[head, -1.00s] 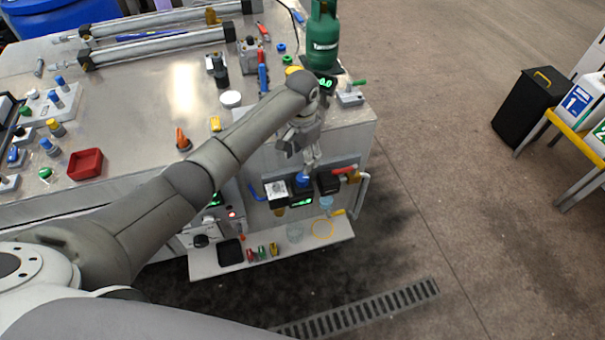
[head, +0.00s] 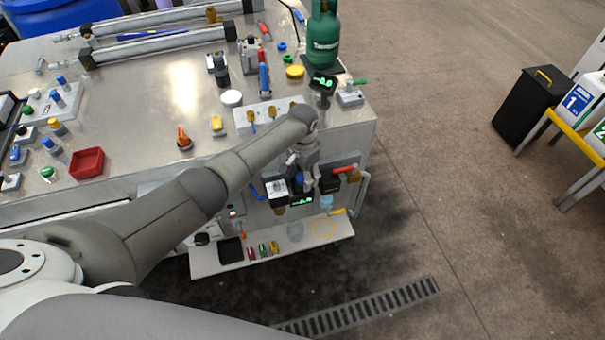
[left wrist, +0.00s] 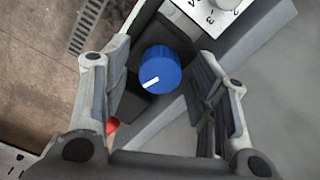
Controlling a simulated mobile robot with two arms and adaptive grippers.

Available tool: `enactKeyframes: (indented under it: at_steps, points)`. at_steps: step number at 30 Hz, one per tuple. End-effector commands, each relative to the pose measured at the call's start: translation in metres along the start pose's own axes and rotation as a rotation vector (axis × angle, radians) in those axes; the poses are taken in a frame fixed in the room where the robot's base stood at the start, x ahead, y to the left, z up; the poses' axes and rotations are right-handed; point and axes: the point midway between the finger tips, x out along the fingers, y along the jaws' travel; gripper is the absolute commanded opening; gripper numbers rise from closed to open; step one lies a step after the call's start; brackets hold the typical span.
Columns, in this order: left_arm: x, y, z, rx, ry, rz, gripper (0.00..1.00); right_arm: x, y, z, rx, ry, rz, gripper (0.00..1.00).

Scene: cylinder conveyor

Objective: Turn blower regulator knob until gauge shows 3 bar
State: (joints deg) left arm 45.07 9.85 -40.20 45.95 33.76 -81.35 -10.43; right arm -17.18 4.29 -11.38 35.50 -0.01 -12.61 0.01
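The blue regulator knob (left wrist: 160,69) with a white pointer line sits between the two fingers of my left gripper (left wrist: 163,75) in the left wrist view. The fingers are open, with a gap visible on each side of the knob. The pointer aims to the lower left. In the head view my left gripper (head: 303,178) is at the front panel and mostly hides the knob. A white gauge with digits (left wrist: 212,12) is cut off at the top of the wrist view, and its needle cannot be read. My right gripper is not in view.
A small green display (head: 302,201) sits below the knob. A red-handled valve (head: 344,169) is just right of my gripper. A shelf (head: 215,265) with small coloured parts juts out below. A green gas bottle (head: 322,40) stands on the bench top.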

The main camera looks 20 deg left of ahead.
Motion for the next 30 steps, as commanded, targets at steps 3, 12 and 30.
enactKeyframes:
  at_steps: [3, 12, 30]
  points:
    - [0.0, 0.0, 0.0, 0.0, 0.0, 0.0, 0.36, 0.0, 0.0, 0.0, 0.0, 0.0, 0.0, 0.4]
    - [0.0, 0.0, 0.0, -0.001, 0.0, 0.0, 0.09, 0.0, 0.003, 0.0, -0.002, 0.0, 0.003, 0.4]
    - [-0.003, 0.001, 0.0, -0.3, 0.0, 0.003, 0.09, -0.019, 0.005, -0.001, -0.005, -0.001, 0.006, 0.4]
